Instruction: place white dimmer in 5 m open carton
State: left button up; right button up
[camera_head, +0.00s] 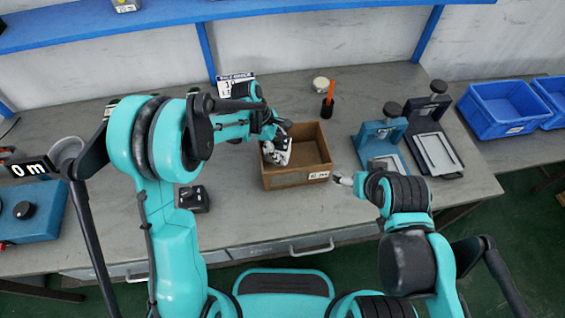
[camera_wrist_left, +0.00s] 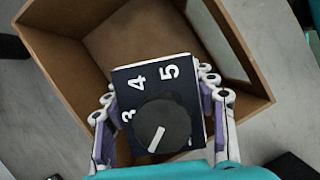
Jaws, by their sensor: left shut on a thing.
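The open carton (camera_head: 296,180) is a brown box on the table, with a white label on its front whose text is too small to read surely. My left gripper (camera_head: 274,150) is shut on the white dimmer (camera_wrist_left: 188,73), which has white sides, a dark numbered face and a black knob. The gripper's fingers (camera_wrist_left: 160,105) lie on either side of the dimmer, above the left part of the carton. The carton's inside (camera_wrist_left: 107,42) looks empty where it shows; the dimmer hides part of it. My right gripper (camera_head: 343,179) is right of the carton; its jaws are too small to judge.
A black knobbed device (camera_head: 194,199) lies left of the carton. Two press-like fixtures (camera_head: 381,140) (camera_head: 436,150) and blue bins (camera_head: 505,108) stand to the right. An orange-and-black tool (camera_head: 328,105) stands behind the carton. A blue box (camera_head: 30,225) is at far left.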

pick_arm(q)
jog(key=shift+s+f, duration=0.1)
jog(key=shift+f, duration=0.65)
jog(key=shift+f+b, duration=0.85)
jog(key=shift+f, duration=1.35)
jog(key=shift+f, duration=0.1)
jog(key=o, duration=1.2)
